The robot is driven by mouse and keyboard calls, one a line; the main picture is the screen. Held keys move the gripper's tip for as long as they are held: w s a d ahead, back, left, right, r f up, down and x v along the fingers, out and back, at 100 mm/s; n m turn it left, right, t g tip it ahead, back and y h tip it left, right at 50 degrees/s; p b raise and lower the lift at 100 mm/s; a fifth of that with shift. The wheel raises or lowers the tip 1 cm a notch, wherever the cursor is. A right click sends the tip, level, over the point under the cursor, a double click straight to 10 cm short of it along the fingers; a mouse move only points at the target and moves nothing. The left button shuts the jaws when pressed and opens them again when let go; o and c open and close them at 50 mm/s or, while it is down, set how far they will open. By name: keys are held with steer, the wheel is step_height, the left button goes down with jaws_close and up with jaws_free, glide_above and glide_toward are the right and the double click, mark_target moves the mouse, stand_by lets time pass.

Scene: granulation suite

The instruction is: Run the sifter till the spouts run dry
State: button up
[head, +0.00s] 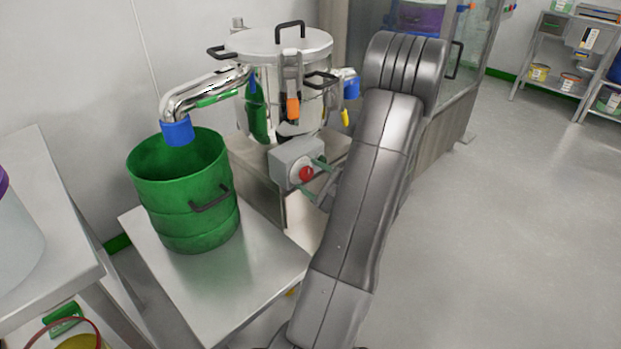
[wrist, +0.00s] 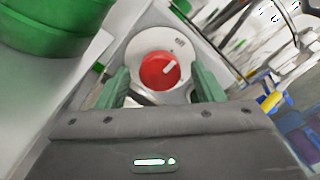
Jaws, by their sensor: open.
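The sifter (head: 270,45) is a round steel vessel with a clamped lid on a steel base. Its left spout (head: 195,95) ends in a blue cuff (head: 177,132) over the open green drum (head: 165,205). Another blue-cuffed spout (head: 350,85) shows at its right, partly hidden by my arm. A grey control box on the base carries a red knob (head: 306,174). In the wrist view the red knob (wrist: 157,72) sits on a pale round plate, its white mark toward the upper right. My gripper (wrist: 160,73) is open, its green fingers either side of the knob with gaps.
The green drum stands on a steel table (head: 215,290). Another steel table (head: 45,215) holds a pale container at the far left. A shelf rack (head: 550,55) with tubs stands at the back right. The floor on the right is clear.

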steer(key=shift+w+a, duration=0.25)
steer(key=c, duration=1)
steer(key=shift+o, duration=0.2)
